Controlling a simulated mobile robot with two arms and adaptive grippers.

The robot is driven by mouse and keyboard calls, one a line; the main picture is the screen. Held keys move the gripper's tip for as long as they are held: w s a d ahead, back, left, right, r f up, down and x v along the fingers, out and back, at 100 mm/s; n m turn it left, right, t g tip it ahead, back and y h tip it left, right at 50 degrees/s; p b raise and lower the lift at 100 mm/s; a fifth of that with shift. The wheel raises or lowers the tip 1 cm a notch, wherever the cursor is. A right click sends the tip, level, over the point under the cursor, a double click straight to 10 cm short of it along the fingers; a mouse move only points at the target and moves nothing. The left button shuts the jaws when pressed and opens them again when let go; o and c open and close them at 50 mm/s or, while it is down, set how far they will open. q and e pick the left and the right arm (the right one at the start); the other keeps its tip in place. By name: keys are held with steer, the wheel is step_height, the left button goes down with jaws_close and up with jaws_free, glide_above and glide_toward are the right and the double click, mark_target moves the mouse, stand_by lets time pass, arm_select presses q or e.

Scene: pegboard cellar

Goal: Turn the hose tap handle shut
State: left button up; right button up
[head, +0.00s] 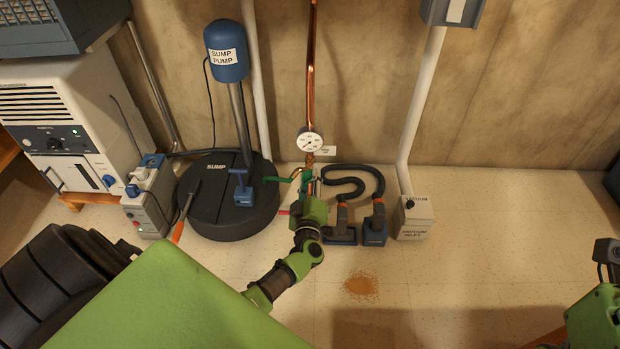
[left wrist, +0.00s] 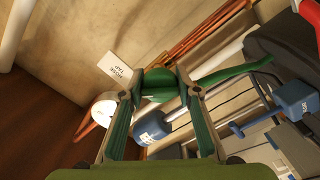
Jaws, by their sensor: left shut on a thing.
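The hose tap stands low on the copper pipe (head: 311,80), under a round gauge (head: 311,141). Its green handle (head: 272,180) sticks out to the left in the head view. In the left wrist view the handle (left wrist: 225,74) runs from between the fingers toward the upper right, near a white "HOSE TAP" tag (left wrist: 117,68). My left gripper (head: 309,184) is at the tap, its fingers shut on the green handle near its hub; the fingers also show in the left wrist view (left wrist: 160,88). The tap body is partly hidden by my gripper. My right gripper's fingers do not show.
A black sump lid (head: 215,220) with a blue pump (head: 226,55) stands left of the tap. A black hose (head: 372,175) and vacuum heads (head: 375,228) lie close to the right. A brown spill (head: 361,285) marks the otherwise clear floor in front.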

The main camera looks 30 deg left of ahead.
arm_select(q)
steer(key=n, duration=0.3)
steer(key=shift+f+n+b, duration=0.1)
steer(key=shift+n+b, duration=0.8)
steer(key=shift+n, duration=1.4)
steer(key=o, duration=1.1)
steer(key=v, duration=1.2)
